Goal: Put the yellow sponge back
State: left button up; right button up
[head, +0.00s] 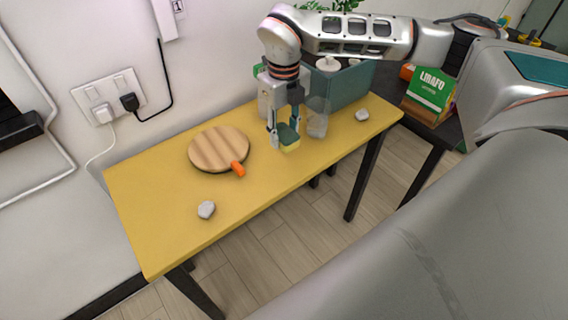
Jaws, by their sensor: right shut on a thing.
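The yellow sponge (290,147), with a dark green top layer, is between the fingers of my right gripper (284,131). The gripper points down and is shut on it. The sponge is at or just above the yellow table near its front edge; I cannot tell whether it touches. A teal open box (350,88) stands just behind and to the right of the gripper, partly hidden by my right arm. My left gripper is not in view.
A translucent container (317,122) stands close right of the sponge. A round wooden board (215,147) with an orange object (238,169) lies left. Grey stone-like pieces lie at front left (206,210) and right (362,115). The table's left part (150,190) is clear.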

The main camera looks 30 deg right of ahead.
aim_at(284, 171)
notch_tip(284, 171, down, 12)
jog(key=shift+r, duration=0.15)
dwell(0.3)
jog(key=o, duration=1.1)
jog(key=shift+c, duration=0.2)
notch_tip(284, 171, up, 12)
jog(key=shift+r, duration=0.1)
jog(key=shift+a, duration=0.1)
